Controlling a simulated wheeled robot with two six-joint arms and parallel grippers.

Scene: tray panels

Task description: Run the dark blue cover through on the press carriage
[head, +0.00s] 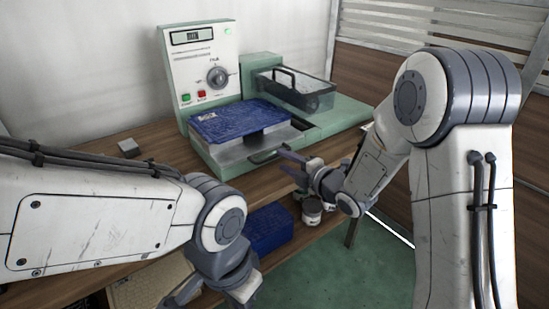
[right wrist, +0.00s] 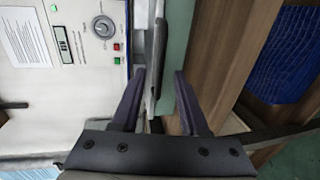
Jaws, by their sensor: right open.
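The dark blue cover (head: 240,122) lies flat on the press carriage (head: 228,156), in front of the control panel in the head view. The carriage has a dark bar handle (head: 268,154) on its front; a dark bar that looks like this handle (right wrist: 159,45) also shows in the right wrist view. My right gripper (head: 290,168) is open and empty just right of the handle; in the right wrist view its fingers (right wrist: 160,78) stand either side of the bar's line. Contact cannot be told. My left gripper (head: 210,292) is low at the bottom edge, its jaws unclear.
The control panel (head: 203,65) stands behind the carriage. A clear-sided hood with a handle (head: 296,92) sits on the green press bed to the right. A blue stack (head: 268,230) and a small jar (head: 312,208) are lower down. A grey block (head: 129,148) lies on the wooden bench.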

